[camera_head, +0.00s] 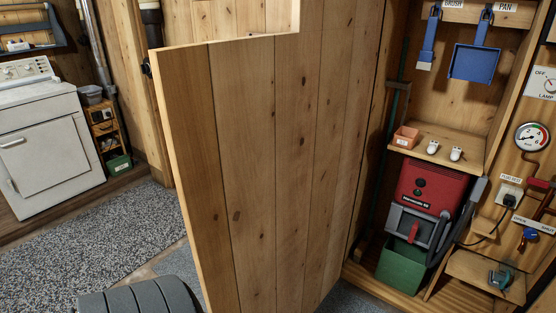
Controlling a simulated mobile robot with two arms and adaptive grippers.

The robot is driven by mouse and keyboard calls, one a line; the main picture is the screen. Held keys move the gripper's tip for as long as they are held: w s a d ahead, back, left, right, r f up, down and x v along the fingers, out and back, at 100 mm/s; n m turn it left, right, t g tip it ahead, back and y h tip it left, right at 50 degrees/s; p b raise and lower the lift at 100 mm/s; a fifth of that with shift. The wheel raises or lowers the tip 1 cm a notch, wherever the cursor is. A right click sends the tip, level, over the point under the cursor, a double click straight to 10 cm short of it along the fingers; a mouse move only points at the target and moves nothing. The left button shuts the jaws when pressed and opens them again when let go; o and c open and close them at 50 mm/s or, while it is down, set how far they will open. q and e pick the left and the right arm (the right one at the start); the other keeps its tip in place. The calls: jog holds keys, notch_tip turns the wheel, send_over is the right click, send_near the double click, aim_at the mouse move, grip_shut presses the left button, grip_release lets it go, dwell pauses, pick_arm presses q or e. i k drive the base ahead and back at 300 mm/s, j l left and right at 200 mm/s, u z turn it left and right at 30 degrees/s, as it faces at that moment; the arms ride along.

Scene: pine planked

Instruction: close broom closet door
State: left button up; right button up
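The broom closet door (270,160) is a tall pine plank panel with a stepped top edge. It stands open in the middle of the head view, with its near edge to the left and its right side meeting the closet's left side. The closet (435,95) is open to view on the right, with a blue brush (428,40) and blue dustpan (475,62) hanging inside. No handle shows on this face of the door. Neither of my grippers is in view.
A red and grey machine (430,187) stands low in the closet with a green bin (401,265). A gauge (532,137) and switches are at the right. A white appliance (45,140) stands left. Speckled grey floor (110,240) lies left of the door.

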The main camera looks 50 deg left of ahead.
aim_at(265, 134)
jog(key=k+j, duration=0.2)
jog(key=j, duration=0.15)
jog(key=k+j, duration=0.15)
jog(key=j, duration=0.2)
jog(key=k+j, duration=0.2)
jog(key=j, duration=0.15)
jog(key=k+j, duration=0.2)
jog(key=j, duration=0.55)
jog(key=i+j, duration=0.15)
jog(key=j, duration=1)
jog(key=i+u, duration=0.05)
